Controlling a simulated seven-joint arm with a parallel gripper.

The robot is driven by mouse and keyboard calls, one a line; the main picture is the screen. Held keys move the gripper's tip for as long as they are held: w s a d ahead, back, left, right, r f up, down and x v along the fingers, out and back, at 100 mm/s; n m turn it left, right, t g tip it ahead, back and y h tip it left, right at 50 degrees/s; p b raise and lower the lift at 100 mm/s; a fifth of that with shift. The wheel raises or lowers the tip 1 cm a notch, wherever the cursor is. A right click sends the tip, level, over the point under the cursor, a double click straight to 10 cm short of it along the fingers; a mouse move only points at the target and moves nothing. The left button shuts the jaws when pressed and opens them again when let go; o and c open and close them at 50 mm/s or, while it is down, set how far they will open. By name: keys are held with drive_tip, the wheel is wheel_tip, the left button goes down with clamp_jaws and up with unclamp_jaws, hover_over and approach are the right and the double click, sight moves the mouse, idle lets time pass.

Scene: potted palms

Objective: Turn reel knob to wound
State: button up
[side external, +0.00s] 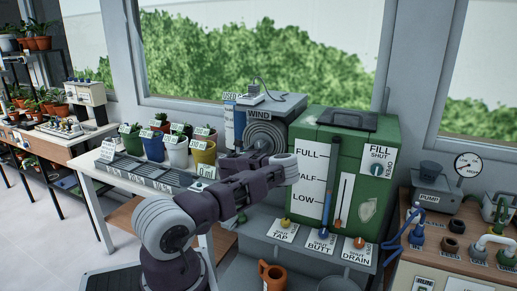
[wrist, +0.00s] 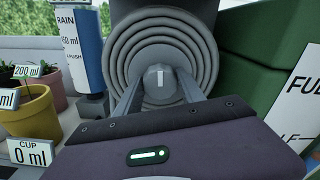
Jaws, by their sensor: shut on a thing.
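The reel (wrist: 205,45) is a grey disc of concentric rings on a grey box marked WIND. It also shows in the side external view (side external: 265,132). Its grey round knob (wrist: 160,72) is at the centre, with a white pointer line standing about upright. My gripper (wrist: 159,84) is at the knob, one finger on its left and one on its right, shut on it. In the side external view my purple wrist is in front of the reel's lower part, and the knob and fingertips cannot be made out clearly. Any label for the knob's settings is not readable.
A green tank (side external: 310,150) stands close on the right. A blue and white rain gauge (wrist: 72,45) and several labelled pots, including a yellow one (wrist: 30,108), are on the left. TAP, BUTT and DRAIN controls (side external: 321,241) lie below the tank.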

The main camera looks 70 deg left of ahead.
drive_tip(key=o, duration=1.4)
drive_tip(key=shift+c, duration=0.2)
drive_tip(key=v, duration=0.7)
drive_tip(key=shift+r, duration=0.1)
